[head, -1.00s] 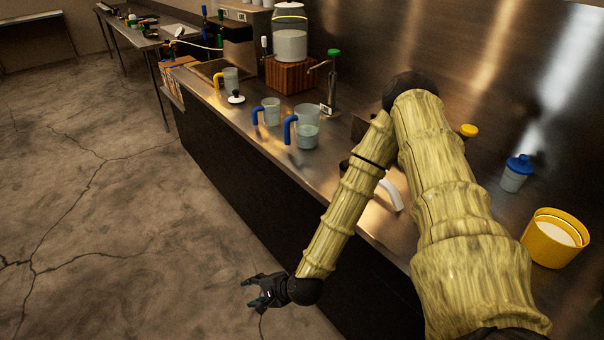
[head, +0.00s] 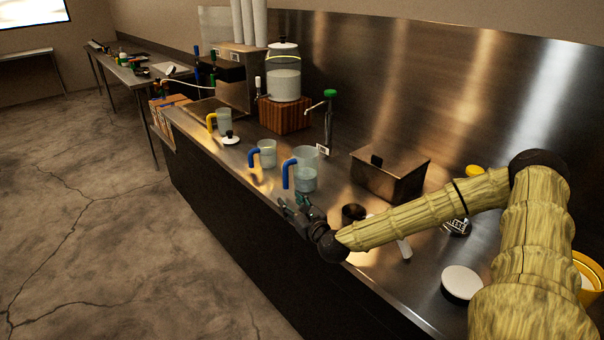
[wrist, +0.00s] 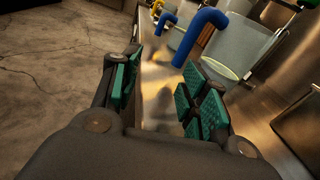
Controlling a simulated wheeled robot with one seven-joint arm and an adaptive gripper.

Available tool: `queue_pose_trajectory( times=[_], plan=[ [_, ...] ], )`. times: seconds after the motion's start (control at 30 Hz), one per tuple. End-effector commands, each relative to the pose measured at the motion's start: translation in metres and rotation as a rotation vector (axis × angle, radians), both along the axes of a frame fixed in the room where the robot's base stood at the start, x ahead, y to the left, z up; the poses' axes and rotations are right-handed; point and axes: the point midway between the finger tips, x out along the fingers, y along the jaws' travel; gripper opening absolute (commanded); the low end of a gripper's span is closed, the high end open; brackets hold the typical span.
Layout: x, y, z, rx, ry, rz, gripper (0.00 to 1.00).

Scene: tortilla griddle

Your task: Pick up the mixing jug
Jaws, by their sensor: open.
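Several clear jugs stand on the counter, and none is labelled as the mixing jug. The nearest and largest is a clear jug (head: 307,179) with liquid in it and a blue handle (head: 286,175). My gripper (head: 294,202) is open and empty at the counter's front edge, just in front of this jug and apart from it. In the wrist view, the blue handle (wrist: 204,30) is beyond the open fingers (wrist: 160,98), and the jug body (wrist: 232,48) is to the right. A smaller blue-handled jug (head: 267,154) and a yellow-handled jug (head: 224,122) stand farther left.
A metal box (head: 390,178) stands right of the large jug. A pump bottle with a green top (head: 329,125) is behind it. A dark round cup (head: 353,213) sits near my forearm. A white lid (head: 231,138) lies between the smaller jugs. Open floor (head: 90,230) is at left.

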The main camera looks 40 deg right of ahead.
Motion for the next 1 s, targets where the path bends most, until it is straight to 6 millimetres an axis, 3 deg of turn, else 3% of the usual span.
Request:
queue_pose_trajectory(
  times=[0.1, 0.23, 0.7, 1.0],
  plan=[
    [-0.001, -0.023, 0.006, 0.05, -0.041, -0.04, 0.44],
    [0.001, -0.032, 0.011, 0.078, -0.063, -0.055, 0.44],
    [0.049, -0.041, 0.014, 0.082, -0.067, -0.058, 0.44],
    [0.063, -0.044, 0.016, 0.081, -0.065, -0.06, 0.44]
  ],
)
